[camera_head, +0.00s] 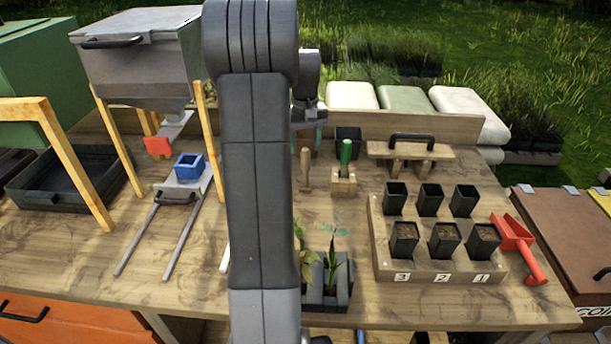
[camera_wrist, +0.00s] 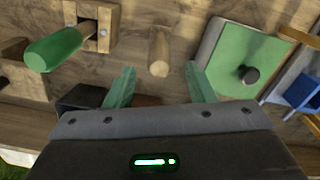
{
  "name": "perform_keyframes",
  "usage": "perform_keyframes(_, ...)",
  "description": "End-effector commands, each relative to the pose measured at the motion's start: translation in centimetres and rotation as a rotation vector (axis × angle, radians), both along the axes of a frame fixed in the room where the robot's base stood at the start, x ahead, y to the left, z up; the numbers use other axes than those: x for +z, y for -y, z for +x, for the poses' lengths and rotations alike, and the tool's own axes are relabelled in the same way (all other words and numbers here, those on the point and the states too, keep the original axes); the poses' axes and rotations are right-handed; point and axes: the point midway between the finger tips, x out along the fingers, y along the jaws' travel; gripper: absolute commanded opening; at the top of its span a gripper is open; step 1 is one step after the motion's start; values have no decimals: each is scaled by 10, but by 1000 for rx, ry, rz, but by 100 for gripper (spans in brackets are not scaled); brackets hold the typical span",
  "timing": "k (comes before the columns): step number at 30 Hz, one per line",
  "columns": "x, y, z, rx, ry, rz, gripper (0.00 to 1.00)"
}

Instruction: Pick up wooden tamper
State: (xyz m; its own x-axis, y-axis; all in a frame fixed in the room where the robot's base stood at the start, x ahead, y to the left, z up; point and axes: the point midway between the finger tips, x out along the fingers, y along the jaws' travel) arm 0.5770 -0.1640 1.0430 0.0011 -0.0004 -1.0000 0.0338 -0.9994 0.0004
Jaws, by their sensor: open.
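The wooden tamper appears as a pale upright wooden peg with a rounded top (camera_head: 305,168), standing on the workbench just right of my arm in the head view. In the wrist view the tamper (camera_wrist: 159,52) lies ahead of the gap between my fingertips, roughly centred. My gripper (camera_wrist: 161,82) is open, with two green fingers apart and nothing between them. In the head view my arm hides most of the gripper. No contact between fingers and tamper shows.
A green-handled tool (camera_head: 346,152) stands in a wooden block (camera_head: 343,187) close beside the tamper. A green plate with a dark knob (camera_wrist: 245,62) lies on its other side. Black pots in a numbered wooden rack (camera_head: 384,262) and a red scoop (camera_head: 515,232) are right.

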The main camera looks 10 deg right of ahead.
Motion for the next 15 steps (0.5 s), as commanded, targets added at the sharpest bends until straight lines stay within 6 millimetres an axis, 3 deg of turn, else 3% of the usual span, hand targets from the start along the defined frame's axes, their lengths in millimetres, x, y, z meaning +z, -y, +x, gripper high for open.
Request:
perform_keyframes(6, -32, 1, -5, 0, -3, 1, 50)
perform_keyframes(15, -39, 1, -5, 0, 0, 0, 50)
